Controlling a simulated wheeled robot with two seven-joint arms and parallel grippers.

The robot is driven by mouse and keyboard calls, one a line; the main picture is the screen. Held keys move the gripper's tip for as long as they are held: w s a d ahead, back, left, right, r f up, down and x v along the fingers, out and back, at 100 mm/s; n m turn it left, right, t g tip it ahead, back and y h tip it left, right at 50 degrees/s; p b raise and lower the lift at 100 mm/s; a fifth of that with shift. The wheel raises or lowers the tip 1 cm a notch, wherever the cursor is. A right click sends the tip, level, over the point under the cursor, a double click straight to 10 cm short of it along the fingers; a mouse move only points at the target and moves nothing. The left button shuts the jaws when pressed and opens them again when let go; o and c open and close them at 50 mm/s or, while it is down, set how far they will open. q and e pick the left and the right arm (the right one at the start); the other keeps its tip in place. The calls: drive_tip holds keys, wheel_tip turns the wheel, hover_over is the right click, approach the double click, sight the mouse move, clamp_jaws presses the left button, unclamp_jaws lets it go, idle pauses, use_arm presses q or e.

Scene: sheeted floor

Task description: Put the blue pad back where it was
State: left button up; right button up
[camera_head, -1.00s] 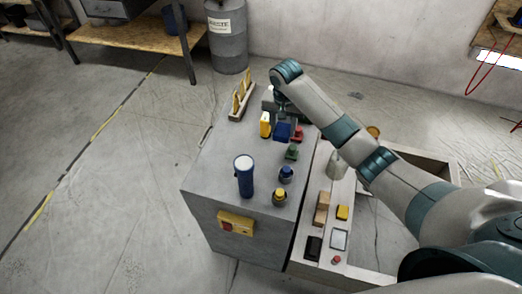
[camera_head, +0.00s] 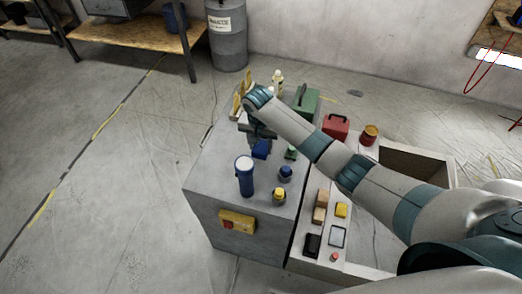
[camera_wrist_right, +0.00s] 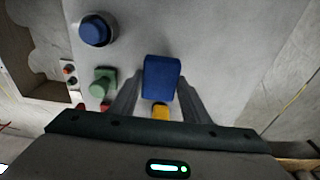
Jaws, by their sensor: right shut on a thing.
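The blue pad (camera_head: 261,149) is a small blue block above the grey cabinet top, left of the green knob-like piece (camera_head: 291,153). My right gripper (camera_head: 260,139) comes down over it and is shut on it. In the right wrist view the blue pad (camera_wrist_right: 161,77) sits between the two fingers of my right gripper (camera_wrist_right: 158,92). A yellow piece (camera_wrist_right: 160,111) shows just beyond it there, partly hidden by the gripper. Whether the pad touches the cabinet top is hard to tell. My left gripper is out of view.
A blue flashlight-like cylinder (camera_head: 245,177), a blue knob (camera_head: 285,173) and a yellow knob (camera_head: 279,197) stand on the cabinet (camera_head: 213,178). A wooden rack (camera_head: 240,98) is at its back left.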

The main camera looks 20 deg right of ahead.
sight(261, 148)
wheel_tip(261, 148, down, 3)
drive_tip(key=shift+p, duration=0.4)
drive_tip(key=shift+f, duration=0.2)
drive_tip(key=shift+f, duration=0.1)
drive_tip(key=o, duration=1)
drive_tip(key=r, duration=0.4)
drive_tip(key=r+b, duration=0.1)
drive_tip(key=r, duration=0.3)
drive_tip(key=s+r, duration=0.1)
drive_tip(key=r, duration=0.3)
drive_tip(key=shift+s+a+r+b, duration=0.1)
drive_tip(key=shift+a+b, duration=0.2)
drive_tip(key=shift+a, duration=0.1)
